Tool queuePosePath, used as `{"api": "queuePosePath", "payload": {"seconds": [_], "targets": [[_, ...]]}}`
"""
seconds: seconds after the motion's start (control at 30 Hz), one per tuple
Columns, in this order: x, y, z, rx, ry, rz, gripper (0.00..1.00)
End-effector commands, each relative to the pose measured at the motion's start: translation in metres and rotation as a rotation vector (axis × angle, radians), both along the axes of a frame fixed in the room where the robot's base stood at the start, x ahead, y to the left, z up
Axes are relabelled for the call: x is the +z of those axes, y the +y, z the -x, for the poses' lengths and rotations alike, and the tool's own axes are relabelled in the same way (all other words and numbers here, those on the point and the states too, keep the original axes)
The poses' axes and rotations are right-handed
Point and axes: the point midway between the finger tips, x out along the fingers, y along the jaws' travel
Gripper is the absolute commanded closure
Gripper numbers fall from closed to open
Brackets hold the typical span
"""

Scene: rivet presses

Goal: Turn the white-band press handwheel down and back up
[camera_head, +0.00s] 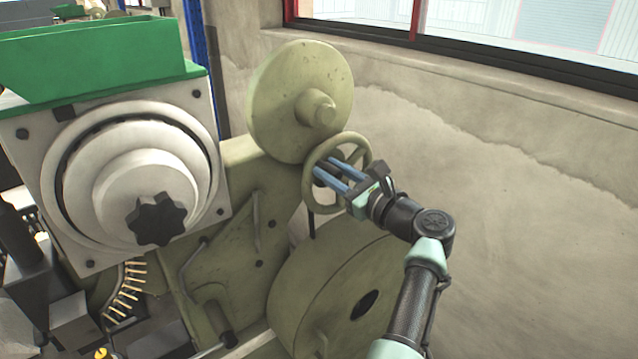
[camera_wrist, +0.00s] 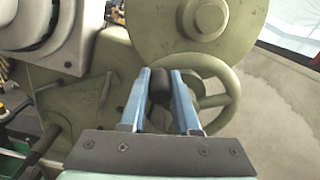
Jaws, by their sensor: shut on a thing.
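The handwheel (camera_head: 337,138) is a pale green ring with spokes, mounted on the side of an olive-green press (camera_head: 250,210). It also shows in the wrist view (camera_wrist: 235,88). My gripper (camera_head: 325,172) reaches across the wheel from the right. In the wrist view its two blue fingers (camera_wrist: 160,78) are shut on the wheel's dark handle (camera_wrist: 160,88), which shows between them. The fingers hide part of the wheel and its middle. I cannot make out a white band on this press.
A large round disc (camera_head: 298,100) stands just above the wheel, and a big drum (camera_head: 325,290) lies below it. A green bin (camera_head: 95,60) and a white round housing with a black star knob (camera_head: 157,219) are at left. The concrete wall (camera_head: 520,210) is behind at right.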

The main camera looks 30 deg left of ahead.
Motion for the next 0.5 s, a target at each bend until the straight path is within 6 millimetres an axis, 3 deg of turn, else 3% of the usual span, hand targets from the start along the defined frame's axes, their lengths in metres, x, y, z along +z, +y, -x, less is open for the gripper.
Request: {"api": "queuePosePath", "payload": {"seconds": [0.5], "targets": [[0.0081,-0.0022,-0.0089,-0.003,0.058,-0.025,1.0]]}}
